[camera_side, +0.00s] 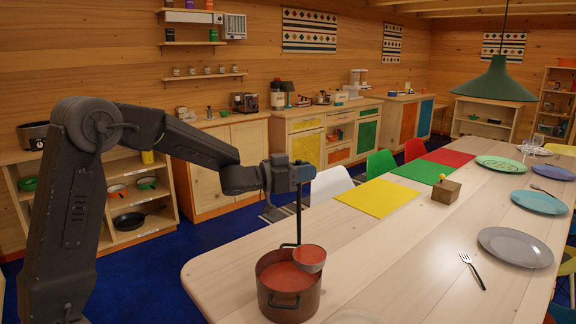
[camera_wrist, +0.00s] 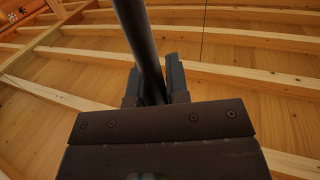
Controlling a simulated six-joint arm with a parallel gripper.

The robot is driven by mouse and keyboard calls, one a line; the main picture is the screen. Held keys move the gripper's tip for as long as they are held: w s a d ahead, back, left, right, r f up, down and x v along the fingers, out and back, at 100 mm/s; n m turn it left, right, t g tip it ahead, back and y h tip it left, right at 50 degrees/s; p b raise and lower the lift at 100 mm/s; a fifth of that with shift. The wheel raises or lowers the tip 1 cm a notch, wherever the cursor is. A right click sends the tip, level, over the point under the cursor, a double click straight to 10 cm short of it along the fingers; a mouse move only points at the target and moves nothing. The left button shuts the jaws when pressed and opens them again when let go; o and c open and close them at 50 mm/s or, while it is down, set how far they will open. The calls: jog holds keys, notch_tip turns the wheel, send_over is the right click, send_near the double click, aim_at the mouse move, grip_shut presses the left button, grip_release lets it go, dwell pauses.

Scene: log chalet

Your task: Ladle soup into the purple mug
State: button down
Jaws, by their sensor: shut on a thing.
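My gripper (camera_side: 298,178) is shut on the dark handle of the ladle (camera_side: 298,215). In the wrist view the handle (camera_wrist: 140,40) runs up between the two fingers of my gripper (camera_wrist: 154,88). The ladle hangs upright with its bowl (camera_side: 311,263) at the right side of the soup pot's mouth, and red soup shows in the bowl. The brown pot (camera_side: 288,304) stands on the near end of the table and holds red soup. I cannot make out a purple mug in either view.
The wooden table (camera_side: 400,262) is mostly clear right of the pot. Yellow (camera_side: 377,198), green and red mats lie farther back, near a small wooden box (camera_side: 446,192) with a yellow knob. A grey plate (camera_side: 515,246) and a fork (camera_side: 472,270) lie at right.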

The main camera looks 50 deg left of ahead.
jog(key=s+d+m+g+h, duration=0.2)
jog(key=d+h, duration=0.1)
jog(key=d, duration=0.7)
jog(key=s+d+f+m+g+h, duration=0.1)
jog(key=s+d+m+g+h, duration=0.15)
jog(key=d, duration=0.65)
jog(key=s+d+m+g+h, duration=0.2)
jog(key=d+m+g+h, duration=0.1)
jog(key=d, duration=0.7)
jog(key=a, duration=0.8)
jog(key=shift+s+d+f+t, duration=0.1)
jog(key=shift+t, duration=0.15)
